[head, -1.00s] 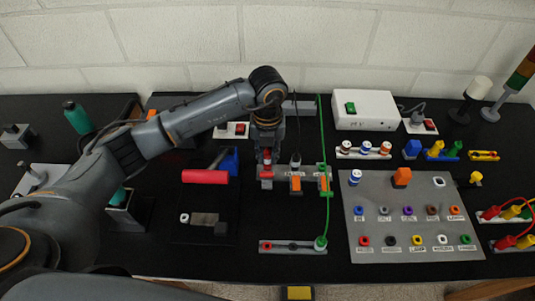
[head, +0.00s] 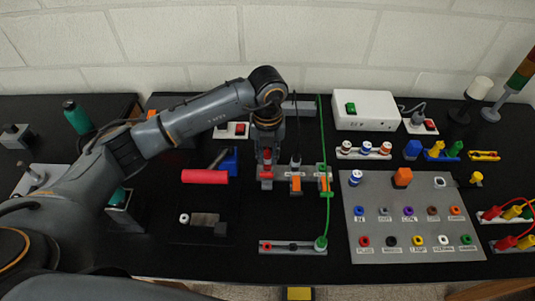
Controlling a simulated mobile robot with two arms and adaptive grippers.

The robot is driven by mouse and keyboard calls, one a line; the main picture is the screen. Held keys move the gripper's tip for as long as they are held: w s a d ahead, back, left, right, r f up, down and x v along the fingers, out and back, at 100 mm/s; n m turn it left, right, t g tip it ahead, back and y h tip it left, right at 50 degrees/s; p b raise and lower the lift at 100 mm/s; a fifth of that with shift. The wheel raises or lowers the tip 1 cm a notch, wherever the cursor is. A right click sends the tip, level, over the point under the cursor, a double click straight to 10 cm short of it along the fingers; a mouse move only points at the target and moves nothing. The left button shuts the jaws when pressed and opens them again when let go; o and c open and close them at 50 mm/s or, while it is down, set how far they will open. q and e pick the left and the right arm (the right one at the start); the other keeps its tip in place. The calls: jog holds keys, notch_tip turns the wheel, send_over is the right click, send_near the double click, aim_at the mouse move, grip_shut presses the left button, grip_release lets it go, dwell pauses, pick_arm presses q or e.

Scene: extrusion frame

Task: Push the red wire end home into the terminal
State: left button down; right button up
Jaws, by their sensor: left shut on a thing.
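My left gripper (head: 266,146) points down over the left end of the terminal strip (head: 280,185) near the table's middle. It is shut on the red wire end (head: 266,157), which stands upright at the left terminal (head: 266,174). The wire end's tip is at or in the terminal; how deep it sits I cannot tell. Beside it are a terminal with an orange lever (head: 295,183) and a dark wire, and one at the right with a green wire (head: 325,150). My right gripper is not in view.
A red-handled tool (head: 206,176) lies left of the strip. A small strip with sockets (head: 285,246) is in front. A grey labelled panel (head: 408,195) is at the right, and a white box (head: 365,109) with a green switch stands behind. Bare black table lies between them.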

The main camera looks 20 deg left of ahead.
pick_arm(q)
jog(key=shift+f+b, duration=0.4)
jog(key=shift+f, duration=0.05)
jog(key=c, duration=1.1)
grip_release()
notch_tip(320, 180, up, 12)
jog(key=shift+r, duration=0.1)
